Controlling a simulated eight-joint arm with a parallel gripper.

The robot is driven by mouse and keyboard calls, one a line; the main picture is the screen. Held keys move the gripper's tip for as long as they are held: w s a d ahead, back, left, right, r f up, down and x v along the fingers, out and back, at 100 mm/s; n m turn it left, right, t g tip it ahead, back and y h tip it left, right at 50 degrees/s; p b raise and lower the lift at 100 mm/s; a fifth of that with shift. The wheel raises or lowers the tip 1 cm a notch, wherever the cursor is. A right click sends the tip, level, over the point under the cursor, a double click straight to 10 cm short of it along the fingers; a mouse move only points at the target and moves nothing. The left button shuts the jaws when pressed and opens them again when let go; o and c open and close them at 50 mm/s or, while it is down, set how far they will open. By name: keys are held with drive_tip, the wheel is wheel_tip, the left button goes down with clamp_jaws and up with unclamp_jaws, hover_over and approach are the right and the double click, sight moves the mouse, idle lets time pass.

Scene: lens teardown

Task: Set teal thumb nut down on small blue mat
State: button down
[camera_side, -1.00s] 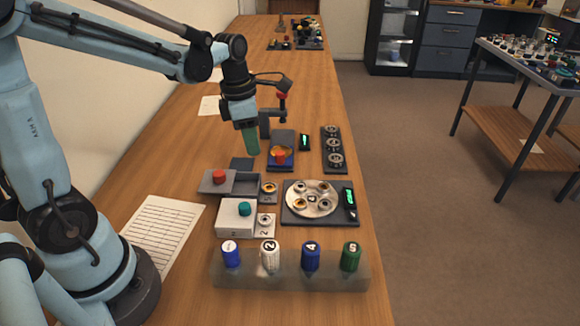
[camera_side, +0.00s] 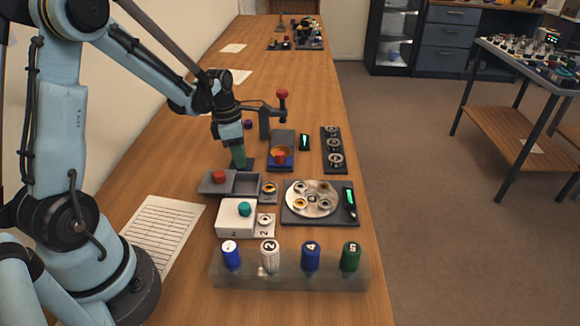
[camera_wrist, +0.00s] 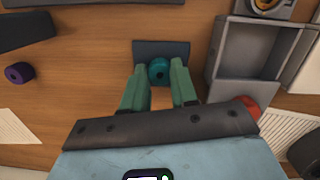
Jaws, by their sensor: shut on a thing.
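The teal thumb nut (camera_wrist: 158,70) sits between the green fingers of my gripper (camera_wrist: 159,66) in the wrist view. My gripper is shut on it. The small blue mat (camera_wrist: 176,48) lies beneath and beyond the nut, dark and square on the wood. The nut overlaps the mat's middle in that view; whether it touches the mat cannot be told. In the side view my gripper (camera_side: 239,164) points down at the mat (camera_side: 250,162), which is partly hidden behind the fingers. The nut is hidden there.
A grey open box (camera_side: 246,183) with a red-knobbed lid (camera_side: 218,177) stands just in front of the mat. A purple cylinder (camera_wrist: 19,72) lies apart on bare wood.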

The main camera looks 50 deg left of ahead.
drive_tip(key=shift+f, duration=0.15)
drive_tip(key=c, duration=0.9)
unclamp_jaws()
wheel_tip(320, 180, up, 11)
drive_tip(key=s, duration=0.1)
drive_tip(key=shift+s+d+r+m+t+y, duration=0.25)
drive_tip(key=shift+s+d+m+t, duration=0.9)
drive_tip(key=shift+d+m, duration=2.5)
drive_tip(key=shift+s+d+r+m+t, duration=0.5)
drive_tip(key=shift+s+d+m+t, duration=0.55)
drive_tip(key=shift+m, duration=5.1)
drive_tip(key=shift+s+d+r+m+t+y, duration=0.15)
drive_tip(key=shift+s+d+r+m+t, duration=0.45)
drive_tip(key=shift+s+d+m, duration=2.85)
drive_tip(key=w+m, duration=0.1)
drive_tip(key=w+a+m, duration=0.2)
drive_tip(key=w, duration=0.1)
drive_tip(key=shift+f, duration=0.25)
